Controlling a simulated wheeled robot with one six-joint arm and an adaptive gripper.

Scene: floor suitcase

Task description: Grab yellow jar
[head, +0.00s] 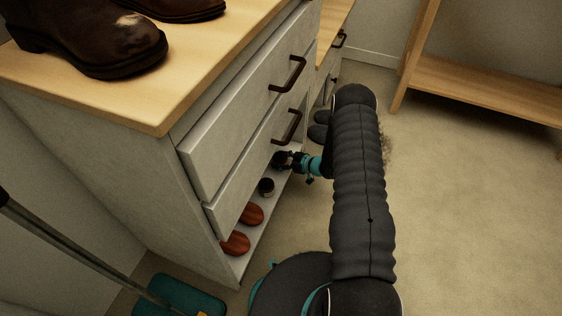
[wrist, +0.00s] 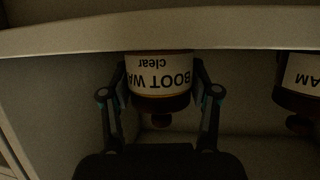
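My gripper (wrist: 160,75) is open, with one finger on each side of a jar labelled "BOOT WA… clear" (wrist: 160,75). The fingers are close to its sides; I cannot tell if they touch. The label is pale and upside down in the wrist view, with a dark brown band and knob below it. In the dim light I cannot confirm a yellow colour. In the head view my gripper (head: 288,161) reaches into the low open shelf of the cabinet, beside a dark jar (head: 279,159).
A second jar, label ending "AM" (wrist: 301,80), stands to the right in the wrist view. In the head view a dark jar (head: 266,187) and reddish-brown shoes (head: 236,243) share the shelf (head: 262,232). The drawer front (head: 262,150) overhangs it. Open floor (head: 460,200) lies right.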

